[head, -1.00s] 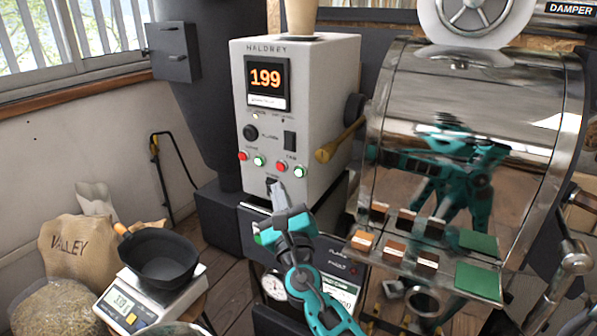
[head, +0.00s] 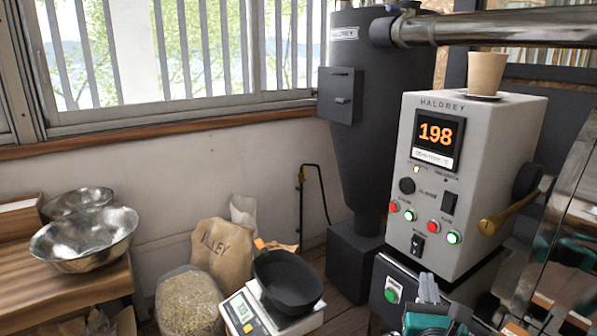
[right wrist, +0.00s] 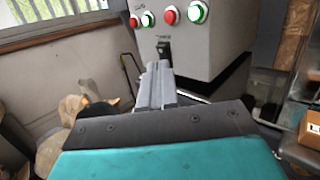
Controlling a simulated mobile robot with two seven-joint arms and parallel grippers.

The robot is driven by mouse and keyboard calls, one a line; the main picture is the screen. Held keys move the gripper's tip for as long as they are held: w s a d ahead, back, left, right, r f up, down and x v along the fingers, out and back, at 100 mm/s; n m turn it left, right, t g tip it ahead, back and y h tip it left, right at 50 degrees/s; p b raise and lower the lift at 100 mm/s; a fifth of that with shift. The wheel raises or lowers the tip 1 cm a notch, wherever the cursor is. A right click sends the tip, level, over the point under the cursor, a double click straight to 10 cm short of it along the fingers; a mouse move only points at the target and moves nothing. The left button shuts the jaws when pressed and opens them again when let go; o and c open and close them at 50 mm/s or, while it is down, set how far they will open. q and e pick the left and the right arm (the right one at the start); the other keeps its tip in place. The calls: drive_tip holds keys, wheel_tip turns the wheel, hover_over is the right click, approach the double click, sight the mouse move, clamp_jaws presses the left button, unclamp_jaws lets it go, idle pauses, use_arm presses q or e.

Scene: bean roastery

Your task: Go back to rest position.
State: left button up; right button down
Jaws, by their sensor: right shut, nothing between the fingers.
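My right gripper (head: 428,289) shows at the bottom right of the head view, in front of the grey control box (head: 468,150). Its fingers are together with nothing between them. In the right wrist view the shut gripper (right wrist: 158,75) points toward the lower front of the box, just below the black rocker switch (right wrist: 163,48). I cannot tell if it touches the box. My left gripper is not in view.
A scale (head: 240,315) with a black pan (head: 288,283), a burlap sack (head: 222,252) and a bag of beans (head: 188,302) stand left of the box. Metal bowls (head: 84,240) sit on a wooden table. The shiny drum (head: 580,215) is at the right edge.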

drive_tip(key=s+a+f+m+g+y, duration=0.3)
drive_tip(key=s+f+m, duration=0.7)
drive_tip(key=m, duration=0.5)
drive_tip(key=s+a+f+m+g+y, duration=0.4)
drive_tip(key=s+f+m, duration=0.7)
drive_tip(key=m, duration=0.4)
drive_tip(key=shift+s+a+m+g, duration=0.3)
drive_tip(key=shift+s+a+g, duration=0.3)
drive_tip(key=shift+a+g, duration=0.15)
